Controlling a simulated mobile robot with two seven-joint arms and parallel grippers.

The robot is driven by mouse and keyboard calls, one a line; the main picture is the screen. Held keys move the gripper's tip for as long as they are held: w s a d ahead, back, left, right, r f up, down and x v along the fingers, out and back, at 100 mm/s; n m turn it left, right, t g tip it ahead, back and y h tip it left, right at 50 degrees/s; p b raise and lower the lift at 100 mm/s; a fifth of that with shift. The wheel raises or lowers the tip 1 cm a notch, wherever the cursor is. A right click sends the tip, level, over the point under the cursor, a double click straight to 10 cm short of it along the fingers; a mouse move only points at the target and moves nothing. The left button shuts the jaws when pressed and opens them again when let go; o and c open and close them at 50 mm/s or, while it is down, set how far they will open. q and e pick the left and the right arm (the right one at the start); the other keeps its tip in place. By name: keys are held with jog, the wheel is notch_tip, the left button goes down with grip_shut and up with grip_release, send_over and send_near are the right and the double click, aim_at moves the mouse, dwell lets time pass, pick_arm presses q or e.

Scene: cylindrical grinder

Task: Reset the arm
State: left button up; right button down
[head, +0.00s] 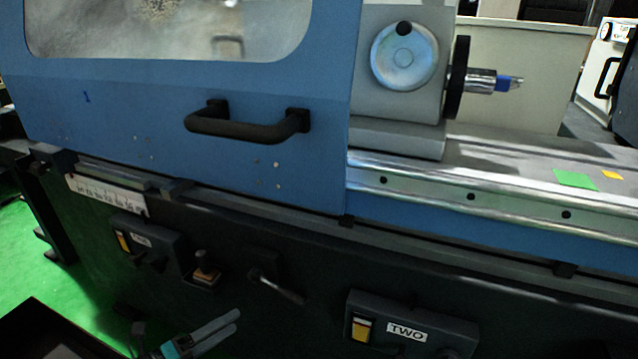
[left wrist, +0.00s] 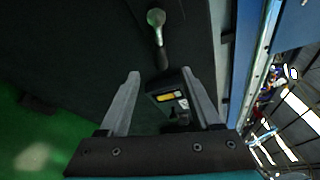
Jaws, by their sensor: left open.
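My left gripper (head: 236,320) is at the bottom of the head view, low in front of the machine's dark lower front. Its two grey fingers point to the upper right. In the left wrist view my left gripper (left wrist: 160,73) has its fingers spread apart, with nothing held between them. Beyond the fingers in that view are a control box (left wrist: 168,97) with a yellow button and a lever with a round knob (left wrist: 156,17). I cannot tell the exact gap to them. My right gripper is not in view.
The blue grinder door (head: 110,110) carries a black handle (head: 245,125). On the lower front are a lever (head: 275,284), a box labelled TWO (head: 410,325) and another switch box (head: 140,243). A dark tray-like object (head: 45,330) is at bottom left. Green floor (head: 25,250) lies left.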

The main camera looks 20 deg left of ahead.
pick_arm(q)
jog(key=s+a+f+n+g+y+p, duration=0.1)
jog(key=s+f+n+g+y, duration=0.2)
jog(key=f+n, duration=0.45)
jog(key=s+a+f+n+g+y+p, duration=0.1)
jog(key=s+f+n+y+p, duration=0.1)
jog(key=s+f+n+y, duration=0.5)
jog(key=s+d+f+n+g+h+p, duration=0.1)
jog(key=s+d+f+n+g, duration=0.3)
jog(key=s+f, duration=0.3)
jog(key=s+d+f+n+g+h+p, duration=0.1)
jog(key=s+d+f+n+g, duration=0.3)
jog(key=s, duration=0.7)
notch_tip(320, 180, down, 4)
jog(key=shift+s+d+r+n+g, duration=0.2)
jog(key=shift+d+n+g, duration=0.2)
jog(key=shift+d+n, duration=0.5)
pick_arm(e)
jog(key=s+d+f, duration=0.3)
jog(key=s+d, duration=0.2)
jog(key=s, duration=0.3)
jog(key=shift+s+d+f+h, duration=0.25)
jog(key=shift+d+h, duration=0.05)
pick_arm(q)
jog(key=shift+w, duration=0.1)
